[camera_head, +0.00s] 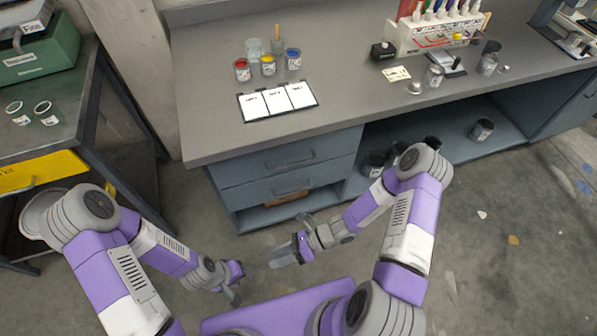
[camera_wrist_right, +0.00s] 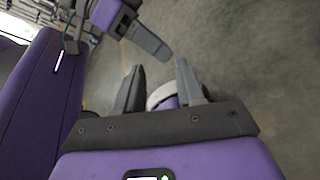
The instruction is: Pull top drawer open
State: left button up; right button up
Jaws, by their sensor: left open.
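The top drawer (camera_head: 262,163) is a blue-grey front under the grey workbench's left end, with a slim dark handle. It looks closed, flush with the cabinet. The lower drawer (camera_head: 252,194) lies directly beneath it. My left gripper (camera_head: 236,284) is low in front of the cabinet, open and empty, apart from the drawers. My right gripper (camera_head: 284,252) is nearer the cabinet, also apart from the drawer fronts. In the right wrist view its two grey fingers (camera_wrist_right: 158,78) stand apart with nothing between them. Part of my left gripper (camera_wrist_right: 140,35) shows above them.
The workbench (camera_head: 360,120) carries paint cans (camera_head: 268,66), white cards (camera_head: 278,101) and a rack of colored bottles (camera_head: 435,32). Several cans stand on the open shelf (camera_head: 455,140) to the right. A dark table (camera_head: 60,130) stands at left.

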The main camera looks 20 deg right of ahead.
jog(key=w+d+r+m+t+h+b, duration=0.2)
jog(key=w+d+m+t+h, duration=0.3)
jog(key=w+d+m+t, duration=1.5)
jog(key=w+a+r+m+g+b, duration=0.1)
jog(key=w+a+m+b, duration=0.1)
jog(key=w+a, duration=0.3)
jog(key=shift+w+a+r+m+g+h, duration=0.3)
jog(key=shift+w+a+r+h, duration=0.1)
jog(key=shift+a, duration=0.4)
jog(key=shift+c, duration=0.3)
grip_shut()
